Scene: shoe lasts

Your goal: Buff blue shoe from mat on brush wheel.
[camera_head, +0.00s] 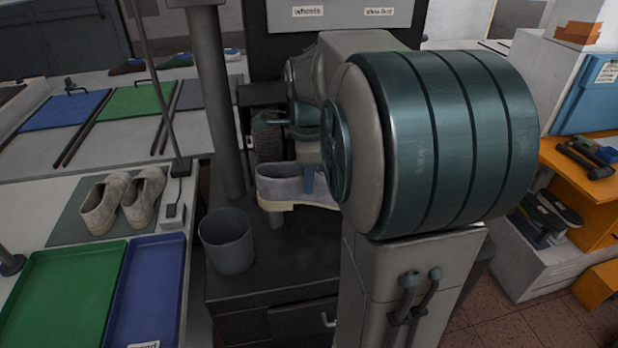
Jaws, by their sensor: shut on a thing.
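The blue-grey shoe (279,186) with a pale sole is in the middle of the view, in front of the machine. My gripper (308,181) is shut on it near its opening; my arm hides the right part of the shoe and most of the gripper. The dark, bristly brush wheel (268,146) is just behind and above the shoe, partly hidden by my arm. I cannot tell whether the shoe touches it. The dark grey-green mat (75,232) on the left bench bears a pair of beige-grey shoes (124,198).
A grey bin (228,242) stands below and left of the held shoe. A vertical post (210,95) rises left of the wheel. A green tray (68,290) and a blue tray (149,285) lie on the left bench. An orange shelf unit (585,180) stands at right.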

